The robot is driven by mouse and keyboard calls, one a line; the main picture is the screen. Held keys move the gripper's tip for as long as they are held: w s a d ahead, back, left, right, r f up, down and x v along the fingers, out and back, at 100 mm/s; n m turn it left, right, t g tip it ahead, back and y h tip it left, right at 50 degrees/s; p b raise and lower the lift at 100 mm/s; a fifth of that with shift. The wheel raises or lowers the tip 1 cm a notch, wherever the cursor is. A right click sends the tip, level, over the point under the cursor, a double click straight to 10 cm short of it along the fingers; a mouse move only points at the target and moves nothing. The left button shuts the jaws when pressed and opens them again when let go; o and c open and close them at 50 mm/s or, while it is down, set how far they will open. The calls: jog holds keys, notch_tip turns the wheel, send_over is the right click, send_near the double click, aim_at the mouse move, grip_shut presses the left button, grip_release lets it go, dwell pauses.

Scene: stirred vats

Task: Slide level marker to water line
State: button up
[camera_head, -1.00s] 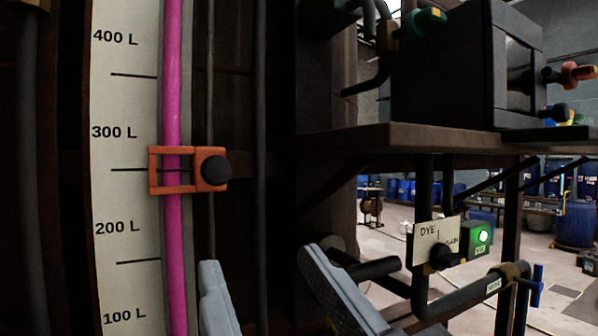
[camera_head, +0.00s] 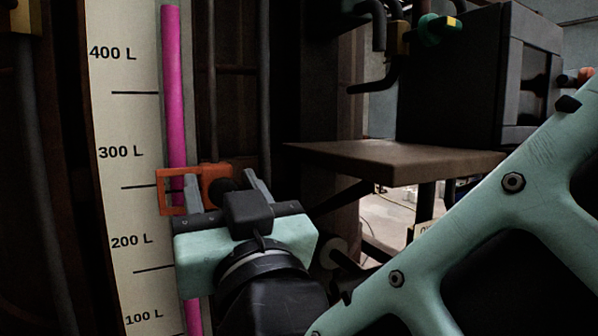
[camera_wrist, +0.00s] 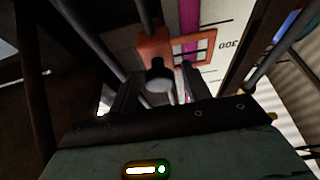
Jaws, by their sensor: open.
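The orange level marker (camera_head: 171,193) is a frame around the gauge tube, with a dark round knob on its right side. It sits between the 200 L and 300 L labels on the white scale (camera_head: 132,205). The pink liquid column (camera_head: 173,80) reaches above the 400 L label, well above the marker. My gripper (camera_head: 222,188) is open, with its fingers either side of the knob, which it partly hides. In the wrist view the marker (camera_wrist: 154,50) and its round knob (camera_wrist: 159,82) lie between my open fingers; I cannot tell whether they touch.
A brown shelf (camera_head: 395,157) juts out at the right, bearing a dark box (camera_head: 455,80). A green-handled valve (camera_head: 437,29) hangs above it. Dark vertical rods stand right of the gauge. My arm covers the lower right.

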aim_at(224, 179)
jog(key=shift+w+a, duration=0.1)
jog(key=shift+w, duration=0.05)
grip_shut()
notch_tip(224, 179, up, 20)
jog(key=p, duration=0.6)
jog(key=shift+f, duration=0.1)
grip_release()
jog(key=shift+f, duration=0.15)
